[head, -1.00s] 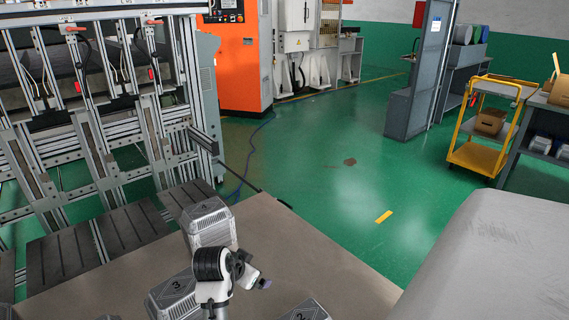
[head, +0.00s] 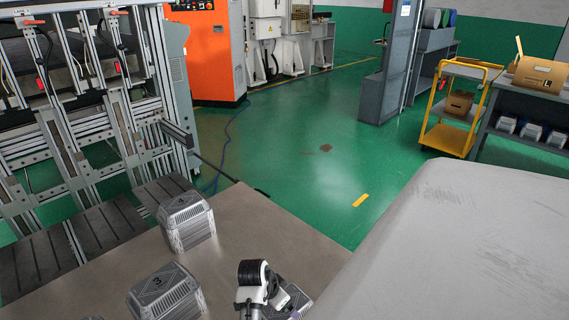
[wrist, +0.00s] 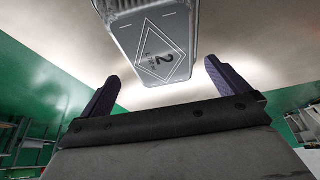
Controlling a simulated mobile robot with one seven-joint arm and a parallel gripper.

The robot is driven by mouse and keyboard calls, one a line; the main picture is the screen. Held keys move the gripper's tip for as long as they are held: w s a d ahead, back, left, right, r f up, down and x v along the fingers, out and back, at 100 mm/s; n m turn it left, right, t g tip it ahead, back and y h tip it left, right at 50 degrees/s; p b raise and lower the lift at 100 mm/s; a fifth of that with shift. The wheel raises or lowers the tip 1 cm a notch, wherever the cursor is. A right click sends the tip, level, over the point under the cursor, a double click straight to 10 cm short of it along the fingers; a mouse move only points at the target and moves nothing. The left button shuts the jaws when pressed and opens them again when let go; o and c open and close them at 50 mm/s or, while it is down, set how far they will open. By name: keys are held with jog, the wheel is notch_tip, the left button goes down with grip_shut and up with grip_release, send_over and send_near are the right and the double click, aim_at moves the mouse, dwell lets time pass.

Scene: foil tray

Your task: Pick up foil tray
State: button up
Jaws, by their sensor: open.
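Ribbed silver-grey trays that look like the foil trays sit on a brown table. The tray marked 2 (head: 292,300) is at the bottom of the head view, partly hidden by my arm. In the wrist view, this tray (wrist: 152,40) shows its numbered face, just beyond and between the fingertips. My gripper (wrist: 160,76) is open and empty, with its two dark fingers apart. No contact with the tray shows. In the head view the gripper is mostly hidden at the bottom edge.
A tray marked 3 (head: 166,293) and another tray (head: 186,221) stand to the left on the table (head: 262,222). A large grey rounded surface (head: 440,250) fills the right. A metal frame rig (head: 90,120) stands at the left. Green floor lies open beyond the table.

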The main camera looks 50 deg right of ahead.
jog(key=x, duration=0.4)
jog(key=shift+a+f+p, duration=0.1)
jog(key=shift+p, duration=0.2)
jog(key=c, duration=0.7)
jog(key=shift+o, duration=0.2)
